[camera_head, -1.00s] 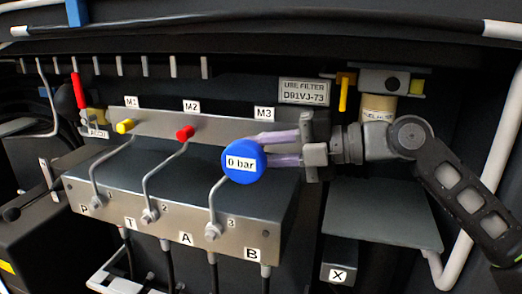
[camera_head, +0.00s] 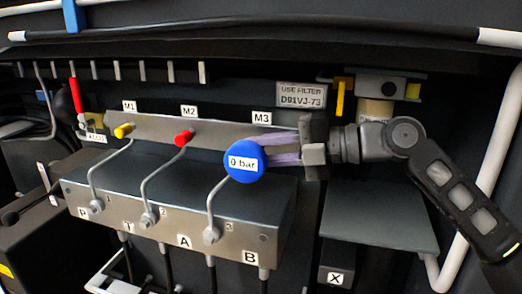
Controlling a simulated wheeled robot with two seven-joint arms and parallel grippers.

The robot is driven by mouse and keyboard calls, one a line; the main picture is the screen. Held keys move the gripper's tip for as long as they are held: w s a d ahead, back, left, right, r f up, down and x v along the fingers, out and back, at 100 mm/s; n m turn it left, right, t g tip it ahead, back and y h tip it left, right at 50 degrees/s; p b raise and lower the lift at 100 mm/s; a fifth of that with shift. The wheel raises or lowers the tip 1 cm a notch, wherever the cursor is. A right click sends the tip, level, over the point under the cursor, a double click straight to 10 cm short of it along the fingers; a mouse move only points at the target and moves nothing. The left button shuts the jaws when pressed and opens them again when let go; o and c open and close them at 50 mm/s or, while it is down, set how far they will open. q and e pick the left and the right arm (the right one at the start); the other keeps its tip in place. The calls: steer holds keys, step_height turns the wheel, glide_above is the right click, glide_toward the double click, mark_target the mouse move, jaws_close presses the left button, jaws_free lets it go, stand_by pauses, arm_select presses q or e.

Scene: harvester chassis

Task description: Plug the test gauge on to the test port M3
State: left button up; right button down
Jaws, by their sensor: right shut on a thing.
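The test gauge is a round blue disc reading "0 bar" (camera_head: 244,160). My right gripper (camera_head: 272,154) comes in from the right and is shut on it, its purple fingers behind the gauge. The gauge is in front of the rail, below the M3 label (camera_head: 262,118). It hides the port at M3, so I cannot tell whether the gauge touches it. A curved pipe (camera_head: 212,205) rises from fitting 3 to behind the gauge. Port M1 has a yellow cap (camera_head: 123,130) and port M2 a red cap (camera_head: 184,137). My left gripper is not in view.
The metal manifold block (camera_head: 165,232) lies below the rail, with hoses underneath. A grey plate (camera_head: 378,215) and a box marked X (camera_head: 337,276) are at the right. A yellow lever (camera_head: 341,97) and a filter label (camera_head: 301,96) are above my gripper.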

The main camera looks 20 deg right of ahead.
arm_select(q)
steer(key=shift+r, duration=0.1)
arm_select(e)
steer(key=shift+w+d, duration=0.15)
steer(key=shift+w, duration=0.1)
steer(key=c, duration=1.1)
jaws_free()
